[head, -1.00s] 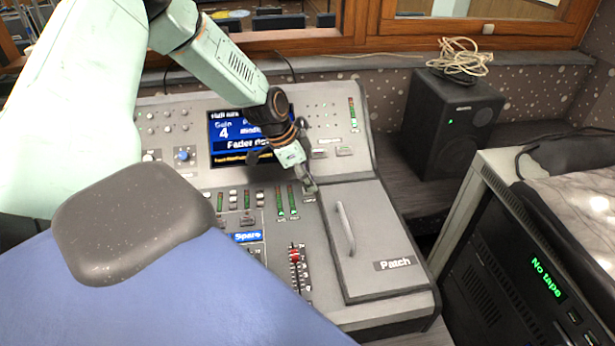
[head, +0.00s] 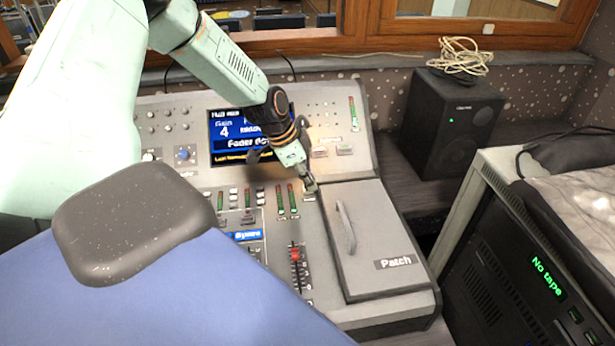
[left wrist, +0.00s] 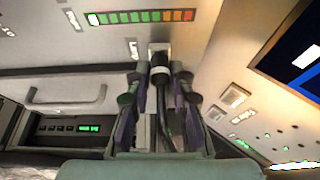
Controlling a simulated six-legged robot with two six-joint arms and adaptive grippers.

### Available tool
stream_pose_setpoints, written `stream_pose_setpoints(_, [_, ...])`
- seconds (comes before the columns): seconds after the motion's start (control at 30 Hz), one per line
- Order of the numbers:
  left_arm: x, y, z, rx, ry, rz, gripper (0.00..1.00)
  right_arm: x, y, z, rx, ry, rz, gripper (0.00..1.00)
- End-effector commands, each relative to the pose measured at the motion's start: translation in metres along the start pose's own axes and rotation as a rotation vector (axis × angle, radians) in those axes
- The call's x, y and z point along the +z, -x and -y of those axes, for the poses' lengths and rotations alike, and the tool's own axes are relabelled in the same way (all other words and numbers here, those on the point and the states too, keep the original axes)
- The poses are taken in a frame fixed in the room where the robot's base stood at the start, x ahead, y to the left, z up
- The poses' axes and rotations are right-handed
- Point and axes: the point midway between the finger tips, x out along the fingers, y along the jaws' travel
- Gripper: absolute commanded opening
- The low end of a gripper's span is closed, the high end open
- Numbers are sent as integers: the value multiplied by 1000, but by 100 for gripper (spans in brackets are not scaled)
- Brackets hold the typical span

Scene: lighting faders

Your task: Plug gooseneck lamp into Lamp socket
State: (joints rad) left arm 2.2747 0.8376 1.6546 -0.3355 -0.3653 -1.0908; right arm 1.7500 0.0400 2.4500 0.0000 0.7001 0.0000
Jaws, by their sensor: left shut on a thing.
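My left gripper (head: 310,190) points down at the console, its fingertips by a small pale plate (head: 311,198) left of the Patch lid. My right gripper is out of view.
The Patch lid (head: 380,262) with its raised handle (head: 346,228) lies right of the gripper. A screen (head: 233,130) stands behind, and a red fader (head: 295,254) is in front. A black speaker (head: 452,120) and a "No tape" unit (head: 520,255) stand at the right.

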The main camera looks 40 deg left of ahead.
Motion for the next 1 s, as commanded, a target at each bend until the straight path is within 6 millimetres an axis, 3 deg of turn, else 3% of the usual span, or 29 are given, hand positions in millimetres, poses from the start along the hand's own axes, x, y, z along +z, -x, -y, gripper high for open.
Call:
stream_pose_setpoints(0.1, [3, -3, -4, 9, 2, 5, 0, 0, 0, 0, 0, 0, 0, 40])
stream_pose_setpoints(0.13, [3, -3, -4, 10, 2, 6, 23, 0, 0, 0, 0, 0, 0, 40])
stream_pose_setpoints(0.43, [2, -2, -3, 7, 1, 4, 48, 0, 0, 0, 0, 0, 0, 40])
stream_pose_setpoints(0.77, [2, 0, -2, 5, 1, 2, 48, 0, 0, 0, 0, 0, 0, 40])
stream_pose_setpoints(1.0, [0, 15, -2, 6, 2, -3, 48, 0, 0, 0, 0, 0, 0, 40])
